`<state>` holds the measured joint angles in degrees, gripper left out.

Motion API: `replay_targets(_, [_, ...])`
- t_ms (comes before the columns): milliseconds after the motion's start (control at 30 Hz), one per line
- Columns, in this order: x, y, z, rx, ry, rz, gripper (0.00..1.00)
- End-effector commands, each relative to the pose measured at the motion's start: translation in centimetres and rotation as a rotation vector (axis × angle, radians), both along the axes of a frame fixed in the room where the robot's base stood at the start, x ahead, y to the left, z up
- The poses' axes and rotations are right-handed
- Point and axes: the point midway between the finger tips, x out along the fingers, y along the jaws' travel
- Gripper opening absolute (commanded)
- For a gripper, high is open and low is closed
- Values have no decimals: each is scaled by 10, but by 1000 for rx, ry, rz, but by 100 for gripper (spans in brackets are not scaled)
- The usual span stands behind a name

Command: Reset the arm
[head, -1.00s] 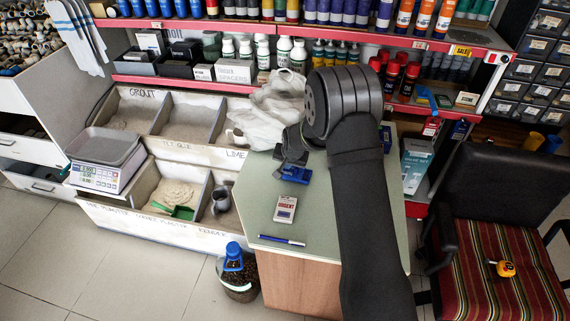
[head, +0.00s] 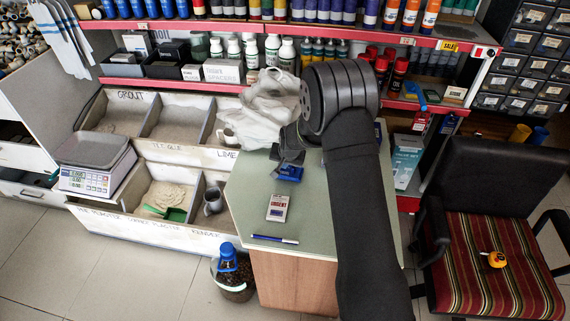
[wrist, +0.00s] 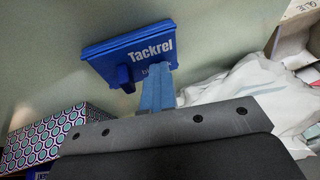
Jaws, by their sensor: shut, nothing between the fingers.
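My arm reaches over the green-topped counter (head: 245,205) in the head view. My gripper (wrist: 158,92) shows in the wrist view as bluish-grey fingers, shut and empty, pointing toward a blue block marked "Tackrel" (wrist: 130,50). In the head view the dark gripper end is just behind the blue block (head: 288,173), partly covering it; whether they touch I cannot tell.
A white plastic bag (head: 262,110) lies behind the gripper. An "URGENT" card (head: 277,207) and a blue pen (head: 275,239) lie nearer the counter's front. Red-edged shelves with bottles stand behind.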

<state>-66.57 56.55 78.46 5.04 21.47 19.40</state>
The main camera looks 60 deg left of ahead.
Motion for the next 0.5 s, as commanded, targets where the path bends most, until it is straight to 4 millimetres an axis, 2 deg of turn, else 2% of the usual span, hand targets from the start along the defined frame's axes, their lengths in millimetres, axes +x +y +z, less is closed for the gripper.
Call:
replay_targets(33, [-3, -8, -13, -26, 10, 0, 0])
replay_targets(333, [-3, -8, -13, -26, 10, 0, 0])
replay_targets(500, [-4, -7, -2, -26, 11, 0, 0])
